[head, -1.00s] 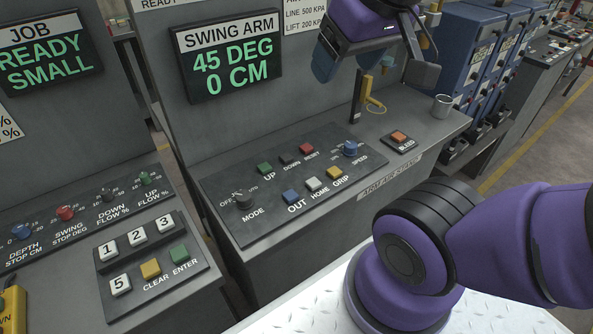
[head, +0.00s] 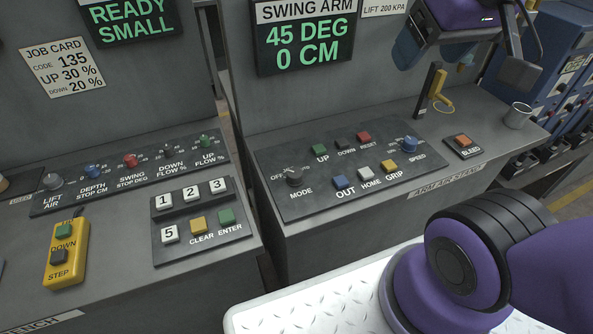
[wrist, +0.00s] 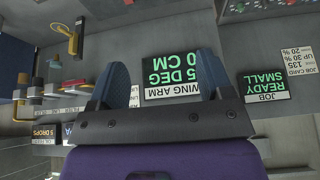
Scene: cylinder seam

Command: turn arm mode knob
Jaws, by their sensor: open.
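The arm mode knob (head: 294,177) is a dark round knob labelled MODE at the left end of the swing arm panel (head: 330,203). Small position labels sit around it, only partly legible. My gripper (wrist: 160,87) shows its two blue fingers spread apart and empty in the wrist view. In the head view my gripper (head: 408,50) hangs at the upper right, above and well to the right of the knob, with the fingers partly visible. The swing arm display (head: 303,43) reads 45 DEG, 0 CM.
Beside the knob are UP, DOWN, RESET, OUT, HOME and GRIP buttons and a blue speed knob (head: 410,144). A bleed button (head: 462,141), a metal cup (head: 517,115) and a post with a yellow hook (head: 438,90) stand right. A keypad (head: 200,240) and yellow pendant (head: 65,255) are left.

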